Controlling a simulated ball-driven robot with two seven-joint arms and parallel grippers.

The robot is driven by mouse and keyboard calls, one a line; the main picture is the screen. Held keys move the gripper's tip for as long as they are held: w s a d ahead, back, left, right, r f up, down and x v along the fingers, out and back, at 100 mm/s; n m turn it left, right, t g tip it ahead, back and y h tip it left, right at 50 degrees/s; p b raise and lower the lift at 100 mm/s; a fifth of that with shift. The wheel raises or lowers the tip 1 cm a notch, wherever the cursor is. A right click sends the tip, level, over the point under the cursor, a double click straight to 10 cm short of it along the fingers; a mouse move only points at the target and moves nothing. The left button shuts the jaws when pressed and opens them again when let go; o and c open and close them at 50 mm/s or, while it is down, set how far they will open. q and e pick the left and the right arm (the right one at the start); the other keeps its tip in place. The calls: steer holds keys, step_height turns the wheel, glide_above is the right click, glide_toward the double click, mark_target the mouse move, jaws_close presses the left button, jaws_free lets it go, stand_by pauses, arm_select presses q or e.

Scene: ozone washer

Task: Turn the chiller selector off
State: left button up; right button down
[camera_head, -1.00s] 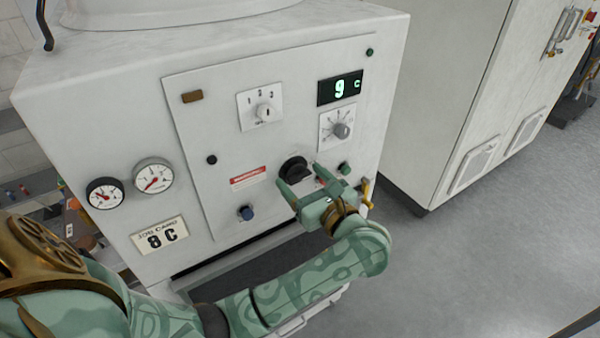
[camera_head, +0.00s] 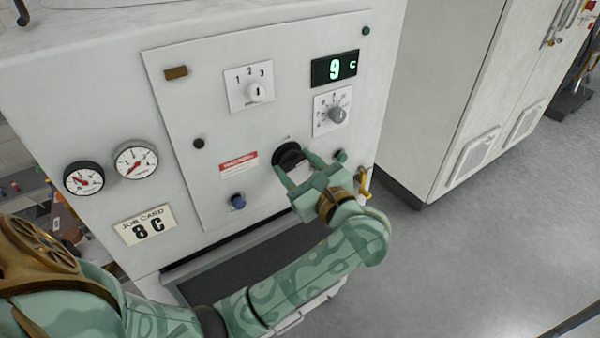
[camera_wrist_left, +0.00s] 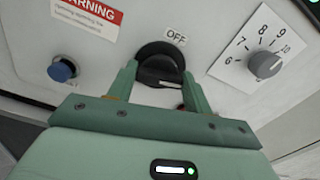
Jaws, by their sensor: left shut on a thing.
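The chiller selector is a black round knob (camera_head: 288,154) with a raised grip bar, low on the white control panel. In the left wrist view the knob (camera_wrist_left: 158,58) has an OFF label (camera_wrist_left: 176,38) just above it to the right. Its grip bar lies nearly sideways there, and I cannot tell clearly which way it points. My left gripper (camera_head: 292,164) is at the knob, with one finger on each side of it. The left wrist view shows the same fingers (camera_wrist_left: 160,76) closed on the knob, partly hiding its sides. My right gripper is not in view.
Above the knob are a numbered dial (camera_head: 336,115), a display (camera_head: 335,68) reading 9 C and a small 1-2-3 switch (camera_head: 254,91). A blue button (camera_head: 238,202) sits lower left. A yellow handle (camera_head: 364,182) is right of my gripper.

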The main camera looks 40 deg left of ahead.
arm_select(q)
steer(key=n+b, duration=0.4)
steer(key=b, duration=0.2)
steer(key=n+b, duration=0.5)
steer(key=b, duration=0.1)
steer(key=f+n+b, duration=0.1)
steer(key=n+b, duration=0.4)
steer(key=shift+b, duration=0.4)
steer(key=shift+r+n+b, duration=0.2)
steer(key=shift+n+b, duration=0.3)
steer(key=shift+n, duration=0.3)
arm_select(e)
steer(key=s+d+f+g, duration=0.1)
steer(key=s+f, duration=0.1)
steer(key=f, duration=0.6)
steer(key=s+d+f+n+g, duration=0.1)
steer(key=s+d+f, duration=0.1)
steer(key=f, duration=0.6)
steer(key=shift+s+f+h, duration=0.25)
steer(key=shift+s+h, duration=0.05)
arm_select(q)
steer(key=shift+s, duration=0.1)
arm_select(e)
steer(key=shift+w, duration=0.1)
arm_select(q)
steer(key=o, duration=1)
steer(key=shift+r, duration=0.1)
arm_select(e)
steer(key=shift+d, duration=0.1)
